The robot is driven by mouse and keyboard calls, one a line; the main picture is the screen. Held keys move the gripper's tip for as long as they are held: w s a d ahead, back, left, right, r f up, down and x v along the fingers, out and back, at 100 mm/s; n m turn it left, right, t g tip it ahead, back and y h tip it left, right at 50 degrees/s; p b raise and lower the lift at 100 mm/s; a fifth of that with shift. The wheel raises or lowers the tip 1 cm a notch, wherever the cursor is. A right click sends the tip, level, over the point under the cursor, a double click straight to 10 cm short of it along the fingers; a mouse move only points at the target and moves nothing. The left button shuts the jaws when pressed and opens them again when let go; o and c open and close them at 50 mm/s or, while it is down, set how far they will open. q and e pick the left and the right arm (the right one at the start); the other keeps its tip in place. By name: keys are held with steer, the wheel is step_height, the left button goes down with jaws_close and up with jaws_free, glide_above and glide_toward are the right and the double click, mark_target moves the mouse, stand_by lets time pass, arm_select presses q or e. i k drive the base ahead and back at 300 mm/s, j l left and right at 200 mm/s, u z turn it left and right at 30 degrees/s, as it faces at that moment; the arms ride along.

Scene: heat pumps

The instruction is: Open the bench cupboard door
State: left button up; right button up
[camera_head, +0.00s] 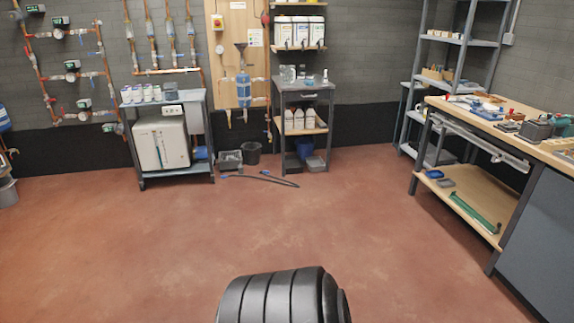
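The workbench (560,146) stands at the right, with a wooden top that carries tools and small parts. Under its near end is a flat dark grey panel (552,240), which looks like the bench cupboard. It is cut off by the right and bottom edges. I see no handle on it, and I cannot tell whether this face is the door or a side. No open door shows. Neither of my grippers is in view.
Open red-brown floor (400,240) lies between me and the bench. The bench's lower shelf (465,204) holds a few items. A grey trolley (302,88), a bench with a white unit (160,143) and a black hose (268,179) are at the back.

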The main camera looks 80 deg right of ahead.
mark_target(537, 259)
steer(key=z, duration=4.5)
steer(key=i, duration=0.2)
steer(key=l+z, duration=0.05)
